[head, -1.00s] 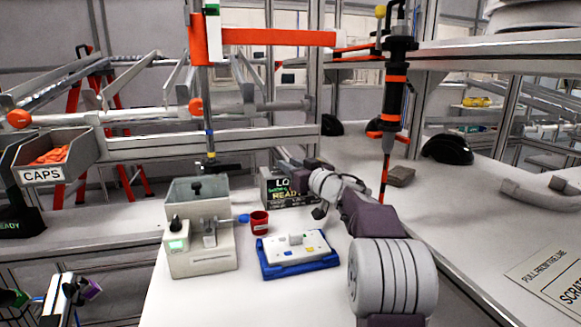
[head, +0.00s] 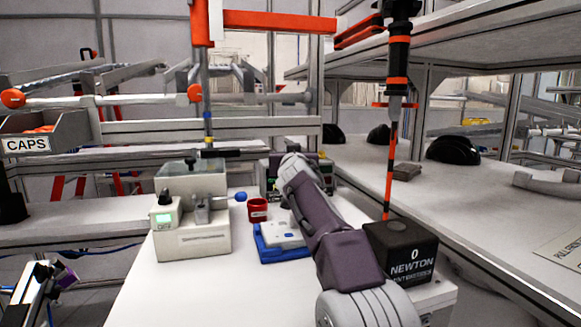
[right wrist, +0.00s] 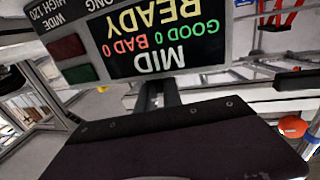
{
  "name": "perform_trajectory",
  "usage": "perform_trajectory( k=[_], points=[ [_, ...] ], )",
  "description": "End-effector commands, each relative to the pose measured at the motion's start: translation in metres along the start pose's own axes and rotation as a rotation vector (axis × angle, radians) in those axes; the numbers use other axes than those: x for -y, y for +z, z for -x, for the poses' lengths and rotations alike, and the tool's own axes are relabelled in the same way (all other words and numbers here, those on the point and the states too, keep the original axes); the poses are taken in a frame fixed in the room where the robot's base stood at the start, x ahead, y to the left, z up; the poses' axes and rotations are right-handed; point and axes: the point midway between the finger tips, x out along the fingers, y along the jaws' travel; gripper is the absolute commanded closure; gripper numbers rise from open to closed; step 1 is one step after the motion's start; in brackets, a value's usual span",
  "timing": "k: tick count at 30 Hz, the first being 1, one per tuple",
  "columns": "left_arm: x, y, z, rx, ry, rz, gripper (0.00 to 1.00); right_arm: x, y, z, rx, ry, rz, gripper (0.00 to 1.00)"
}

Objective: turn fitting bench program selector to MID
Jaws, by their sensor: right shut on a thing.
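The fitting bench display (right wrist: 155,35) appears upside down in the right wrist view, reading MID, GOOD 0, BAD 0 and READY. In the head view, the fitting bench (head: 268,182) stands at the back of the table, mostly covered by my right arm. My right gripper (right wrist: 158,93) reaches to the bench at the display's MID-line edge. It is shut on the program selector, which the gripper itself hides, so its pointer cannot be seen. My left gripper (head: 66,277) is at the lower left of the head view, away from the bench; its jaws are unclear.
A beige machine (head: 192,240) with a blue-knobbed lever, a red cup (head: 257,210) and a blue tray (head: 266,252) stand near my right arm. A black NEWTON box (head: 400,250) is to its right. An orange-striped tool (head: 397,80) hangs above.

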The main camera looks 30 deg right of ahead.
Motion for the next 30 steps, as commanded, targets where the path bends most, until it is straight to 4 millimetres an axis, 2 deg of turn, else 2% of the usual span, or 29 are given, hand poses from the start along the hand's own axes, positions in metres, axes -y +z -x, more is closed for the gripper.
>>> perform_trajectory(
  k=[1, 12, 13, 15, 26, 30],
  points=[
    [0.0, 0.0, -0.003, 0.0, 0.0, 0.0, 0.64, 0.0, 0.005, -0.001, 0.009, 0.005, 0.0, 1.0],
    [0.0, 0.0, -0.003, 0.0, 0.0, 0.0, 0.64, 0.0, 0.007, -0.001, 0.017, 0.011, -0.001, 1.0],
    [0.0, 0.0, -0.003, 0.0, 0.0, 0.0, 0.64, 0.0, 0.007, -0.001, 0.017, 0.011, -0.001, 0.85],
    [0.0, 0.0, -0.003, 0.0, 0.0, 0.0, 0.64, 0.0, 0.007, -0.001, 0.017, 0.01, -0.001, 0.68],
    [0.0, 0.0, -0.002, 0.0, 0.0, 0.0, 0.64, 0.001, 0.007, -0.001, 0.017, 0.009, -0.001, 0.68],
    [0.0, -0.001, 0.01, 0.0, 0.0, 0.0, 0.64, 0.0, -0.009, -0.001, 0.014, 0.009, -0.001, 0.68]
  ],
)
